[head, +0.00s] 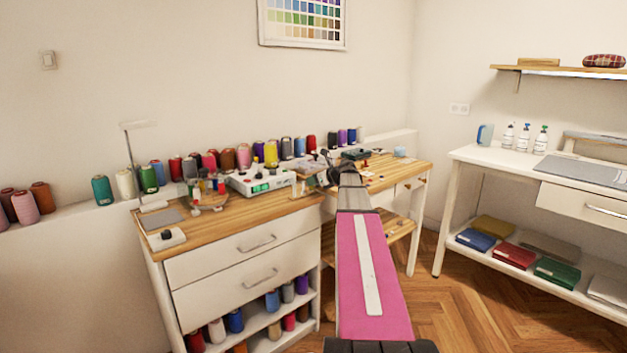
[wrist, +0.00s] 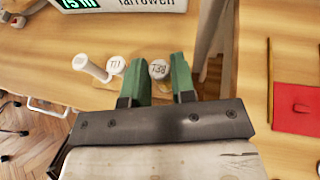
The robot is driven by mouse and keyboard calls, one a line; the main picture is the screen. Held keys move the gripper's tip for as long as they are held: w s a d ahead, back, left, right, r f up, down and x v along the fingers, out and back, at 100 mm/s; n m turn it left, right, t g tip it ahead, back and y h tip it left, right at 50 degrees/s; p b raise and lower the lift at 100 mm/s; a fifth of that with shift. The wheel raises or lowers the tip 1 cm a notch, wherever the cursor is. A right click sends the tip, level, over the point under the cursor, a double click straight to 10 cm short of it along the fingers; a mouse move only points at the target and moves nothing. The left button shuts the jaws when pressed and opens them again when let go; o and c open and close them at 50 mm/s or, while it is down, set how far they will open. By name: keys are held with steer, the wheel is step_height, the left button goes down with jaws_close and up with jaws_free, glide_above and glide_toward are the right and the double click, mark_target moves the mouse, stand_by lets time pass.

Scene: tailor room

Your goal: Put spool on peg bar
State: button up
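My gripper (wrist: 161,68) points down over the wooden desk with its two green fingers on either side of a white spool (wrist: 159,70) whose round top bears a printed label. In the head view my gripper (head: 327,168) is small at the desk, and the held spool cannot be made out.
A white machine (wrist: 120,5) with a green display stands behind the spools. A red flat piece (wrist: 295,106) lies to the right. Many coloured thread cones (head: 228,159) line the wall ledge. A white table (head: 500,162) stands at the right.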

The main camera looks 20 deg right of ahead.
steer(key=o, duration=0.3)
